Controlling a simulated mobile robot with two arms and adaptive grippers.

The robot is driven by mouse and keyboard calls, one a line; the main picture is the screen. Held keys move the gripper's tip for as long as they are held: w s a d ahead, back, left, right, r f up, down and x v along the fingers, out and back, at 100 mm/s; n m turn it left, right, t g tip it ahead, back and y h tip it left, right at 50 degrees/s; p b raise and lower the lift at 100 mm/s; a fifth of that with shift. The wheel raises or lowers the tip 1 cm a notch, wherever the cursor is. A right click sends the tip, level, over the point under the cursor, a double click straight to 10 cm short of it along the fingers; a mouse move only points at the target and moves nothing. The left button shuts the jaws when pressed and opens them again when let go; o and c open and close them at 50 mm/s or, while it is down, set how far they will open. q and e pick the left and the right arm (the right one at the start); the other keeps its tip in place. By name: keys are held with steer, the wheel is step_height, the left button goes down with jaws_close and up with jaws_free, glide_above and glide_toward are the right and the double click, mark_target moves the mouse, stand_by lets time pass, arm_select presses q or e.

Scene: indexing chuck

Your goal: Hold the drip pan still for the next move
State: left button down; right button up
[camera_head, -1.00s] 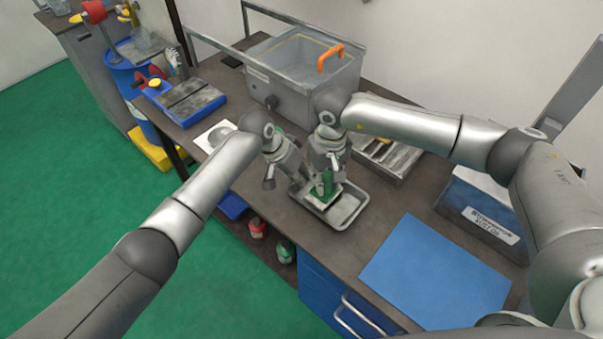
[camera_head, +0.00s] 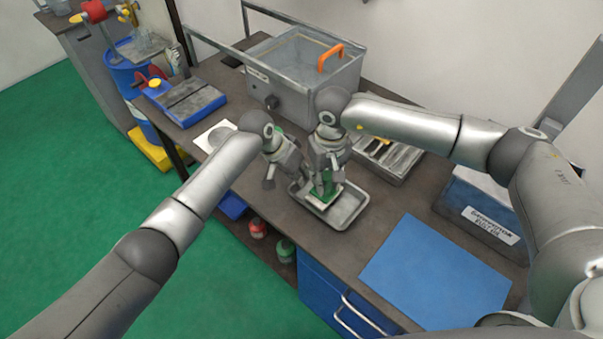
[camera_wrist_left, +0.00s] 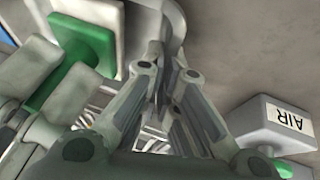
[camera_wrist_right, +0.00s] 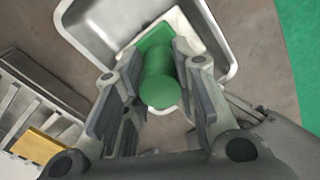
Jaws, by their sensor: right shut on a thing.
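The drip pan (camera_head: 348,212) is a shallow grey metal tray on the bench. My left gripper (camera_wrist_left: 168,60) has its fingers nearly together at the pan's rim (camera_wrist_left: 176,18), with the rim running in between the tips. My right gripper (camera_wrist_right: 158,75) is shut on the round green handle (camera_wrist_right: 160,82) of a block with a white base (camera_wrist_right: 190,35). This block is inside the pan, also visible in the head view (camera_head: 322,197). Whether its base touches the pan floor is hard to tell.
A white block labelled AIR (camera_wrist_left: 285,120) stands near my left gripper. A slotted metal tray (camera_head: 392,160) is behind the pan. A grey tank with an orange handle (camera_head: 330,57) is at the back. A blue mat (camera_head: 437,272) lies clear at front right.

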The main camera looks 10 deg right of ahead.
steer(key=shift+f, duration=0.55)
stand_by(0.6)
steer(key=shift+s, duration=0.1)
steer(key=shift+s+d+r, duration=0.1)
steer(key=shift+s+d, duration=0.5)
steer(key=shift+s, duration=0.1)
steer(key=shift+w+a, duration=0.1)
steer(key=shift+w+a, duration=0.55)
steer(key=shift+w, duration=0.15)
steer(key=shift+s+d+f, duration=0.1)
steer(key=shift+f, duration=0.1)
